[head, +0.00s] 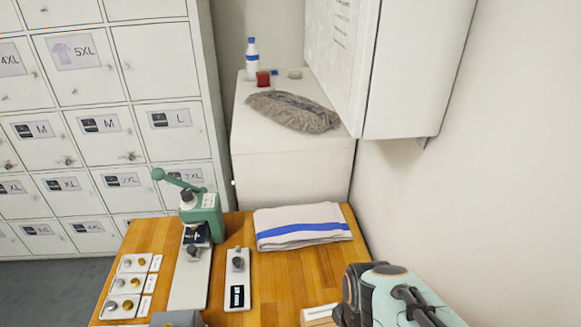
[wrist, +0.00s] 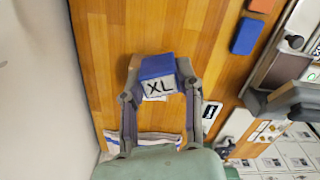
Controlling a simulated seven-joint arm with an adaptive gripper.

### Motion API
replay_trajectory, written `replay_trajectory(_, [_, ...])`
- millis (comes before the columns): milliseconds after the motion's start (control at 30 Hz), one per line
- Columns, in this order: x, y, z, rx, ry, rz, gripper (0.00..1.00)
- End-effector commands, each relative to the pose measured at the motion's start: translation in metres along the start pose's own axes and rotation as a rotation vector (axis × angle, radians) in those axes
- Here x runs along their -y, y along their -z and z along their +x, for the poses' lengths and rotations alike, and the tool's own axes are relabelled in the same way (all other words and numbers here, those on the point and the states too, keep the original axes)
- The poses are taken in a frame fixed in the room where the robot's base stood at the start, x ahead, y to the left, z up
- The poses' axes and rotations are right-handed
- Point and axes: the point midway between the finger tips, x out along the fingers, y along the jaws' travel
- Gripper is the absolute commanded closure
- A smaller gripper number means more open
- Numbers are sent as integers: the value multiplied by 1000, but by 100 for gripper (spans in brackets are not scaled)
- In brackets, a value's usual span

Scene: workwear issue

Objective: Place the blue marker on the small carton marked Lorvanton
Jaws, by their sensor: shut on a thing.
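My gripper (wrist: 157,80) is shut on a blue marker (wrist: 154,67), a block with a white face lettered XL, held between its two fingertips in the wrist view. A little white shows just beyond the block's lower edge; I cannot tell what it belongs to or whether the block touches it. In the head view, part of a small carton (head: 318,316) with a pale top shows at the bottom edge beside my wrist. Its lettering cannot be read. The fingertips and marker are outside the head view.
On the wooden table (head: 275,282) are a green press (head: 205,212), a folded towel (head: 300,226), a plate with a knob (head: 237,280) and small cards (head: 125,285). Another blue block (wrist: 245,36) and an orange block (wrist: 260,5) lie aside. A wall stands close at the right.

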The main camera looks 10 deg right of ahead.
Motion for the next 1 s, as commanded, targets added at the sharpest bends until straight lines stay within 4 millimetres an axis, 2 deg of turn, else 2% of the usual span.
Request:
replay_trajectory(300, [-36, 74, 40, 6, 2, 1, 80])
replay_trajectory(500, [-49, 101, 78, 4, 2, 1, 80])
replay_trajectory(733, [-55, 115, 96, 3, 1, 2, 80])
replay_trajectory(900, [-55, 115, 121, 4, 2, 2, 80])
replay_trajectory(1000, [-55, 115, 126, 2, 1, 2, 80])
